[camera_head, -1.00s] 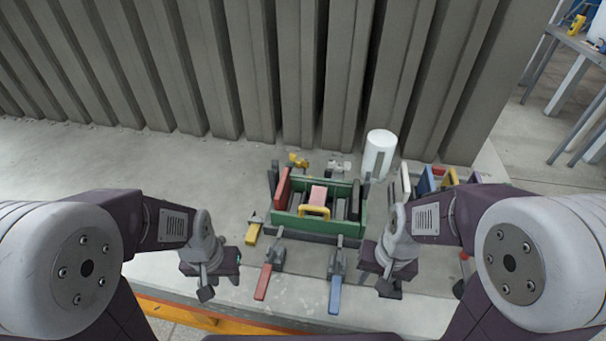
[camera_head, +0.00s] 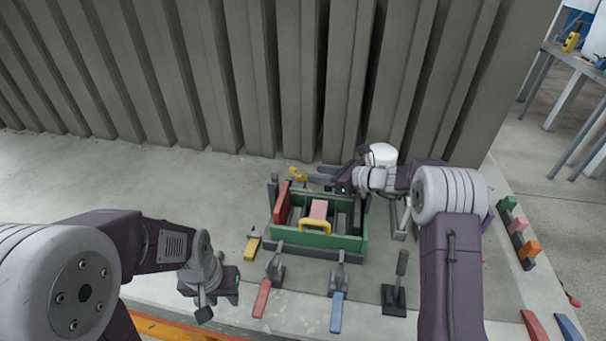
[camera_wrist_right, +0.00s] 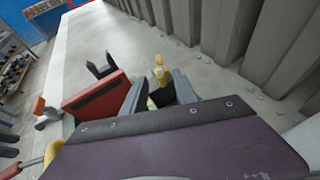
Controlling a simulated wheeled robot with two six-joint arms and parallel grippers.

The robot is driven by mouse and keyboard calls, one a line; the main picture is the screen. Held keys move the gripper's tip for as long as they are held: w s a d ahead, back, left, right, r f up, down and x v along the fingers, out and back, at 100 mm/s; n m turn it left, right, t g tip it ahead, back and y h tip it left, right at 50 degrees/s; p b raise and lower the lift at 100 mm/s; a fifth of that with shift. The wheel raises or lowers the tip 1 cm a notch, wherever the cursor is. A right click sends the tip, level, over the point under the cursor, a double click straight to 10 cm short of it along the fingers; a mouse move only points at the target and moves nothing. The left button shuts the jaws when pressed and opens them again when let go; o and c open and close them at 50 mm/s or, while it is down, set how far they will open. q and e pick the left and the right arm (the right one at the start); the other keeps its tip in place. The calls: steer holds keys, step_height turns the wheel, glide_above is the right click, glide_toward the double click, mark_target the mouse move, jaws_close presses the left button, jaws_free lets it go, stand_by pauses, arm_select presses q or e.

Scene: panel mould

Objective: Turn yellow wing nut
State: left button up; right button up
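The yellow wing nut (camera_head: 298,174) stands behind the back left of the green mould box (camera_head: 318,240). In the right wrist view the yellow wing nut (camera_wrist_right: 160,73) shows beyond and between my two grey fingers. My right gripper (camera_head: 322,174) reaches in over the back of the box from the right, with its fingers pointing left at the nut. It looks open and empty (camera_wrist_right: 160,95), a little short of the nut. My left gripper (camera_head: 207,300) hangs over the front left of the slab, away from the nut; its fingers are too unclear to judge.
A red-handled clamp (camera_head: 264,296) and a blue-handled clamp (camera_head: 337,310) stand in front of the box. Ribbed grey panels (camera_head: 250,80) rise close behind. The slab at left is clear.

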mark_target(304, 172)
arm_select(q)
steer(key=shift+r+p, duration=0.3)
arm_select(e)
steer(key=x, duration=0.7)
steer(key=shift+f, duration=0.1)
jaws_close()
steer(key=shift+w+r+n+g+p, duration=0.1)
steer(key=shift+r+n+g+p, duration=0.2)
steer(key=shift+p, duration=0.2)
steer(key=shift+f+y, duration=0.1)
steer(key=shift+y, duration=0.3)
arm_select(q)
steer(key=shift+r, duration=0.75)
arm_select(e)
steer(key=shift+f+n+g, duration=0.15)
steer(key=shift+n+g, duration=0.25)
jaws_free()
arm_select(q)
steer(key=shift+f, duration=0.35)
arm_select(e)
steer(key=v, duration=0.7)
steer(key=shift+d, duration=0.2)
